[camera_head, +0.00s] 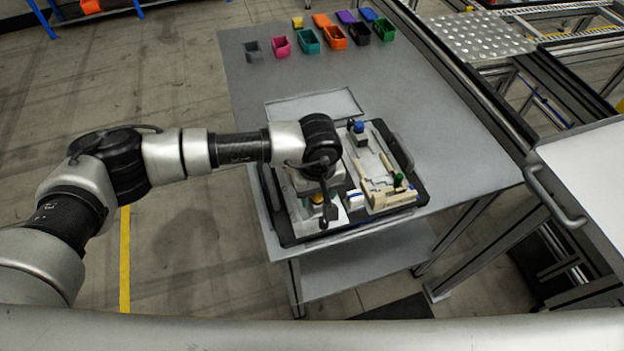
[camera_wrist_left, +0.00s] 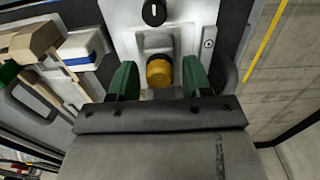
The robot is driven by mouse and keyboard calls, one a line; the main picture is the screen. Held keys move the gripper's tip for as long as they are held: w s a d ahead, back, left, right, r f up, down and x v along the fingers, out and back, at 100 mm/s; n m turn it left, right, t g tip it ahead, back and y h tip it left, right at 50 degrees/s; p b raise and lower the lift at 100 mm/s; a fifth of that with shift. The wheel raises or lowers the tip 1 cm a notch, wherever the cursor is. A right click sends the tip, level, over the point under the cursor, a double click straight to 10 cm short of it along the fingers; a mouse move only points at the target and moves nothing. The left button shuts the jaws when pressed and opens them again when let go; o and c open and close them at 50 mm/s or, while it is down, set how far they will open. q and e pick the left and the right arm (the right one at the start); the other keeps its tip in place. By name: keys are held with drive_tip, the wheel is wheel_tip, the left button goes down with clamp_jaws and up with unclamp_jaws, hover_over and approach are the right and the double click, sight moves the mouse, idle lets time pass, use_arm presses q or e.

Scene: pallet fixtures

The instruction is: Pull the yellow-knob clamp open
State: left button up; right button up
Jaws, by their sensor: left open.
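The yellow knob (camera_wrist_left: 159,71) of the clamp shows between the two green fingertips of my left gripper (camera_wrist_left: 159,80) in the left wrist view. The gripper is open, with one finger on each side of the knob and a gap visible around it. The knob sits on a pale fixture (camera_wrist_left: 190,12) with a black round knob (camera_wrist_left: 154,12) on it. In the head view my left gripper (camera_head: 322,208) is over the left part of the dark pallet (camera_head: 290,238); the yellow knob (camera_head: 318,199) is partly hidden by the gripper. My right gripper is not in view.
On the pallet's right part stands another fixture with a blue knob (camera_head: 358,127) and a green knob (camera_head: 398,179). A blue-and-white block (camera_head: 355,200) lies between the fixtures. Several coloured bins, including a pink one (camera_head: 281,46), stand at the table's back. The table's (camera_head: 440,130) right side is clear.

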use_arm(q)
drive_tip(key=shift+r+p, duration=1.2)
drive_tip(key=shift+r, duration=2.45)
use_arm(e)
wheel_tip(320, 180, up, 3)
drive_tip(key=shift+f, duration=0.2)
